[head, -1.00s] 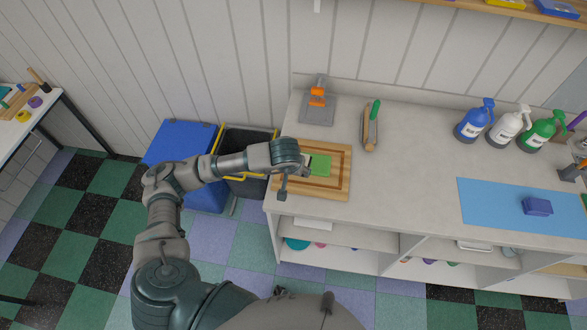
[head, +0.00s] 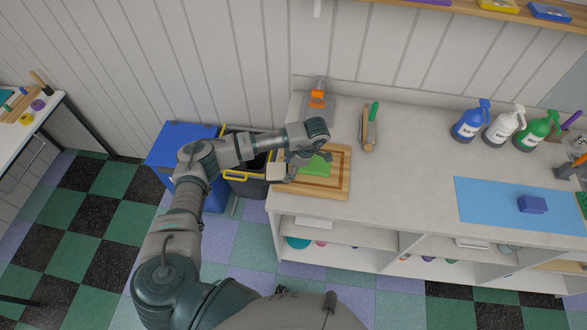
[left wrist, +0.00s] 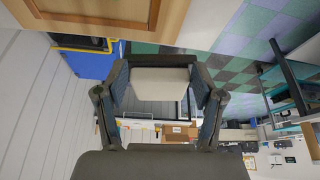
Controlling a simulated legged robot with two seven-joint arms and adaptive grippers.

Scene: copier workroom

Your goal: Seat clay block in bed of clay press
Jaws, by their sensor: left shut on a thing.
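My left gripper (head: 290,164) is shut on a pale grey-beige block (head: 277,172), which looks like the clay block. It is held over the left end of a wooden board, above the counter's left edge. In the left wrist view the block (left wrist: 162,83) sits between the two fingers of the gripper (left wrist: 160,92). A grey device with orange parts (head: 317,99), which looks like the clay press, stands at the back left of the counter. My right gripper is not in view.
The wooden board (head: 335,190) bears a green sheet or slab (head: 315,166). A green-handled tool (head: 370,125) lies right of the press. A blue mat (head: 490,205) with a blue block (head: 532,204) and several spray bottles are farther right. The middle counter is clear. Bins stand left.

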